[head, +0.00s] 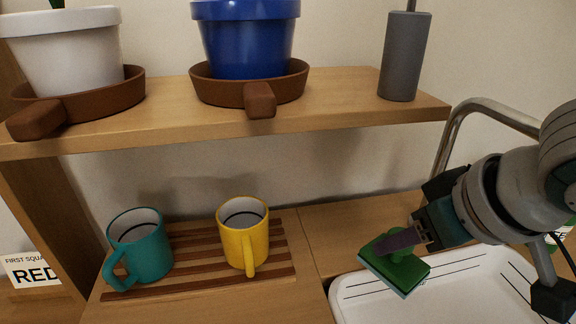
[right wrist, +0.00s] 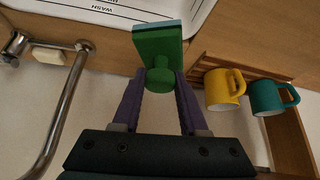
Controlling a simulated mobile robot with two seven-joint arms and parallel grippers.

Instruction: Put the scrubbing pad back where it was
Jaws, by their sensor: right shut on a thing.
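The pad looks tilted in the head view. My left gripper is not in view.
A white draining tray (head: 345,306) lies below. A teal mug (head: 141,250) and a yellow mug (head: 243,240) stand on a striped wooden board (head: 190,282). A shelf (head: 340,103) holds plant pots and a grey holder (head: 404,58). A metal tap (head: 452,128) arches behind my right arm.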

